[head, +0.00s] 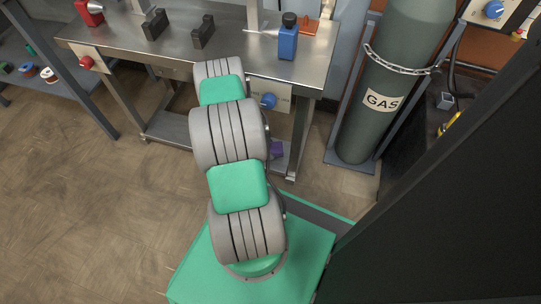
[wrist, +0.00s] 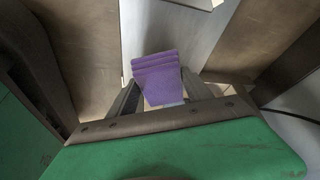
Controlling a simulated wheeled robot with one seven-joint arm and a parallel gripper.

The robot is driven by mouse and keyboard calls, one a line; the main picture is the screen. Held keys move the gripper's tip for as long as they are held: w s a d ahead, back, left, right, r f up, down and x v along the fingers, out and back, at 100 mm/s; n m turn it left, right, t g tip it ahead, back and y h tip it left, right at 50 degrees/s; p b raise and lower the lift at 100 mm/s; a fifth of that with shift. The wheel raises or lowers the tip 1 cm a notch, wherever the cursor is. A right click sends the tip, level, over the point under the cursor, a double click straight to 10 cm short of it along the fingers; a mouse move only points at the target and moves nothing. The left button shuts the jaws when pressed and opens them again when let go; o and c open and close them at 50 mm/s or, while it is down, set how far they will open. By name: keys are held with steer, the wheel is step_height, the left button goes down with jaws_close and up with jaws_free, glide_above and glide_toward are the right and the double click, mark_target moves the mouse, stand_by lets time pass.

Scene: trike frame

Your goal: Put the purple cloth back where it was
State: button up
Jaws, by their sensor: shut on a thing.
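The purple cloth (wrist: 157,72) is folded in layers and sits between the two fingers of my gripper (wrist: 157,98) in the wrist view. My gripper is shut on it. In the head view only a small purple patch of the cloth (head: 276,149) shows beside my arm, near the lower shelf of the metal workbench. My gripper is hidden behind my arm in the head view. In the wrist view a pale grey metal surface (wrist: 165,30) lies beyond the cloth; I cannot tell whether the cloth touches it.
The metal workbench (head: 150,48) holds dark blocks (head: 203,32), a blue bottle (head: 288,40) and a red item (head: 90,12). Its lower shelf (head: 170,126) is close to my arm. A chained gas cylinder (head: 372,110) stands to the right. The floor at left (head: 70,200) is clear.

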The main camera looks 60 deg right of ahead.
steer(key=f+b, duration=0.1)
steer(key=f, duration=0.1)
steer(key=f+b, duration=0.1)
steer(key=f, duration=0.1)
steer(key=shift+d+b, duration=0.35)
steer(key=shift+r, duration=0.2)
steer(key=o, duration=1.6)
steer(key=shift+f, duration=0.2)
steer(key=p+v, duration=0.4)
steer(key=v, duration=0.3)
steer(key=shift+s+r, duration=0.1)
steer(key=shift+r, duration=0.15)
steer(key=shift+a+r, duration=0.1)
steer(key=shift+r, duration=0.05)
